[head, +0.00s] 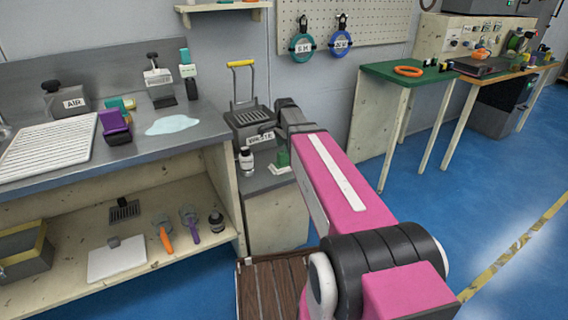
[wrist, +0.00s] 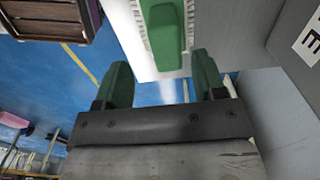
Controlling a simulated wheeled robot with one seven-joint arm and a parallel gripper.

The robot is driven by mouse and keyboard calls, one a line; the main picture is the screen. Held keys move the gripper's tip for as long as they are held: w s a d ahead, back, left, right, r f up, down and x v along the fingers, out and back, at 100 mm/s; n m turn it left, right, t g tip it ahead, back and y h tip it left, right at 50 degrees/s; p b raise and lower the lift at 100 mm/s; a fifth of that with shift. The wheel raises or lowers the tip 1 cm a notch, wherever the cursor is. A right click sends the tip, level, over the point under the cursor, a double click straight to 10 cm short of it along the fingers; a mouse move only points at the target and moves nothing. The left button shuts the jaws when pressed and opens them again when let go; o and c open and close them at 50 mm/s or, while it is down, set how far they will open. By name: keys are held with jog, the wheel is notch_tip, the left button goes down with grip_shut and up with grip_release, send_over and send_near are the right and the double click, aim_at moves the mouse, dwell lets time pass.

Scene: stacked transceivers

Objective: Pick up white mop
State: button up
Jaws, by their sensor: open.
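In the wrist view, my gripper (wrist: 163,82) has its two green fingers spread, with nothing between the tips. A green block (wrist: 165,28) with a pale, bristle-like edge lies just beyond the fingertips on a light surface. It may be the white mop, but I cannot tell for sure. In the head view, my arm reaches toward the small side counter and hides most of the gripper. A bit of green shows there; I cannot tell whether it is a finger or the block.
A grey waste box (head: 250,122) stands on the side counter, with a white bottle (head: 246,160) in front. A workbench (head: 185,138) with tools is at left. A wooden crate (head: 262,290) sits low beside my arm. Blue floor (head: 445,205) is clear at right.

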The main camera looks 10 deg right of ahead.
aim_at(284, 156)
jog(key=shift+w+f, duration=0.2)
jog(key=shift+f, duration=1.35)
jog(key=shift+w+f, duration=0.15)
jog(key=shift+f, duration=1.35)
jog(key=c, duration=1)
